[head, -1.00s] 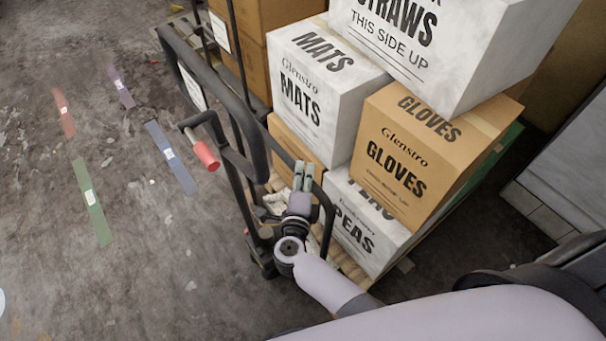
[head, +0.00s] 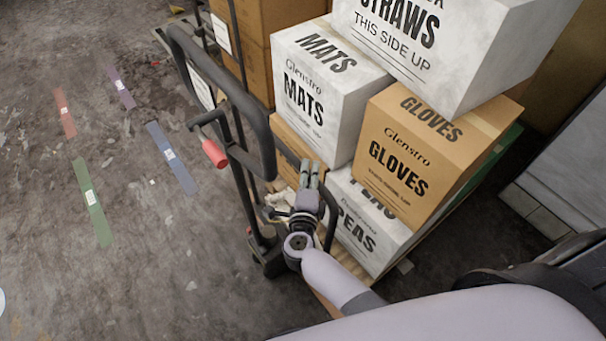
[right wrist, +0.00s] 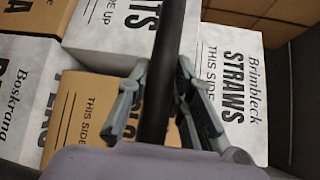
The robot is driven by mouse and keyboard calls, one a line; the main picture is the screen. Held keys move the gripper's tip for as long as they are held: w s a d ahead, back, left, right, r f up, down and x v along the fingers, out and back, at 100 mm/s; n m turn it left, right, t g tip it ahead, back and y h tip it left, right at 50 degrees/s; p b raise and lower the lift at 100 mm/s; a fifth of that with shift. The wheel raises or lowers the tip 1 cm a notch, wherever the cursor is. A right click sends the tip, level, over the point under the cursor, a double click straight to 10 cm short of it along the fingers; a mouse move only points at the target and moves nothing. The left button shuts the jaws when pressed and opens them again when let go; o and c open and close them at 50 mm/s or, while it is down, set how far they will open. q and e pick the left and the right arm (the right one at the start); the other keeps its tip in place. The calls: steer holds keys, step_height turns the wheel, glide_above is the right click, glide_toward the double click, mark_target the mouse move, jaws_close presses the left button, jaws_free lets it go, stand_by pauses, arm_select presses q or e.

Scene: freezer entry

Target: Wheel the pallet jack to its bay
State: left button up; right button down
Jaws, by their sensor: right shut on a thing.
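The pallet jack (head: 262,122) stands in the middle of the head view, with a thick black loop handle and a red grip (head: 214,154) on its left side. Its dark lower body meets the floor below. My right gripper (head: 310,173) is at the jack's handle frame, shut on a black bar. In the right wrist view the bar (right wrist: 167,45) runs between the fingers (right wrist: 160,72). Short red (head: 64,112), purple (head: 121,87), blue (head: 171,157) and green (head: 91,202) tape strips lie on the floor at left. I cannot tell which bay they mark. My left gripper is out of view.
White and brown boxes, including MATS (head: 310,100), GLOVES (head: 400,150), PEAS (head: 350,235) and STRAWS (head: 450,60), are stacked right behind the jack, above a wooden pallet (head: 347,262). More brown boxes stand at the back. The floor at left is open.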

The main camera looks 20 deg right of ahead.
steer(key=shift+w+d+r, duration=0.15)
steer(key=shift+w+d, duration=0.05)
steer(key=shift+d, duration=0.5)
steer(key=c, duration=1.7)
jaws_free()
steer(key=shift+w+d, duration=0.1)
steer(key=shift+d, duration=0.25)
steer(key=shift+o, duration=1.4)
steer(key=shift+a, duration=0.3)
steer(key=v, duration=1.2)
steer(key=shift+a, duration=0.1)
